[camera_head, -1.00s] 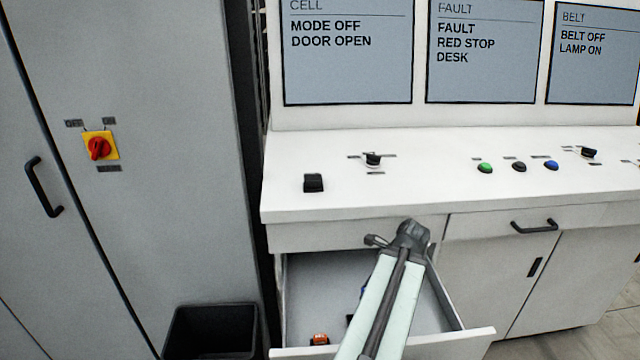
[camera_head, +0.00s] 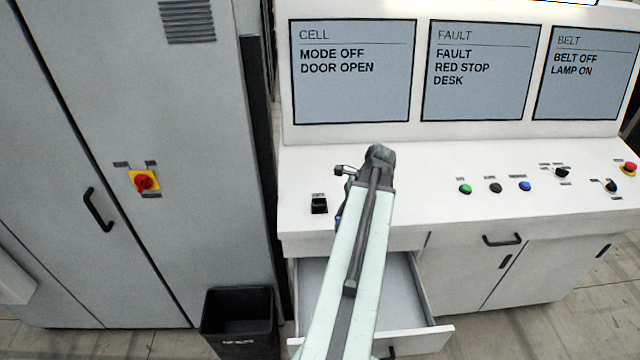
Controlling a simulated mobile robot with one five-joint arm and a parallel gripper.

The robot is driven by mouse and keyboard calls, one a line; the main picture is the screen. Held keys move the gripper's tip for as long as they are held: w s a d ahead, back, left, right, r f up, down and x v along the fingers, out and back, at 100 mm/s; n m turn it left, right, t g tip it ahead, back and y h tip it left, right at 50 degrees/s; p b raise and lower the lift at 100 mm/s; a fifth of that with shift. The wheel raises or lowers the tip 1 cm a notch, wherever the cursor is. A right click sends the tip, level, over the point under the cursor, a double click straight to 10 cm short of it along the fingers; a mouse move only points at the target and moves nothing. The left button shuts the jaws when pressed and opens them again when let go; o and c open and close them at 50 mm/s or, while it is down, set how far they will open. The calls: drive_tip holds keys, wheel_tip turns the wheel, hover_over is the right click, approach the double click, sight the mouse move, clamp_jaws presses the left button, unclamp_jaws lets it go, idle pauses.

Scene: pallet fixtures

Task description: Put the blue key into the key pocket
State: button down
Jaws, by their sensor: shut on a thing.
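My arm reaches over the open drawer to the front of the desk. My gripper (camera_head: 339,217) is mostly hidden behind my arm, just above the desk's front part. A small blue patch shows at the arm's left edge there; I take it for the blue key (camera_head: 338,213), held in the shut jaws. Its shape and tilt cannot be told. A small black block (camera_head: 319,205) with a label stands on the desk top just left of the gripper. It may be the key pocket, but its opening cannot be made out.
The drawer (camera_head: 405,292) stands open below, partly covered by my arm. A black bin (camera_head: 238,312) stands left of it, beside the grey cabinet with a red rotary switch (camera_head: 144,181). Buttons and a red stop knob (camera_head: 628,169) sit on the desk's right.

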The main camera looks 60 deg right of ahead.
drive_tip(key=shift+w+r, duration=0.15)
drive_tip(key=shift+r, duration=0.6)
drive_tip(key=shift+w+d+f, duration=0.1)
drive_tip(key=shift+f, duration=0.05)
drive_tip(key=w+d, duration=0.3)
drive_tip(key=w, duration=0.1)
drive_tip(key=w+d+f+b, duration=0.1)
drive_tip(key=w+d, duration=0.1)
drive_tip(key=w, duration=0.2)
drive_tip(key=w+d, duration=0.3)
drive_tip(key=w, duration=0.1)
drive_tip(key=shift+w+d+f, duration=0.15)
drive_tip(key=shift+d+f, duration=0.1)
drive_tip(key=shift+d, duration=0.05)
drive_tip(key=shift+w+d+f+b, duration=0.15)
drive_tip(key=shift+w+d+b, duration=0.2)
drive_tip(key=shift+w, duration=0.1)
wheel_tip(320, 180, down, 4)
drive_tip(key=b, duration=0.3)
drive_tip(key=shift+s+a+b, duration=0.1)
drive_tip(key=shift+a+b, duration=0.05)
drive_tip(key=shift+b, duration=0.2)
drive_tip(key=shift+r, duration=0.4)
drive_tip(key=shift+f, duration=0.15)
drive_tip(key=c, duration=1.3)
unclamp_jaws()
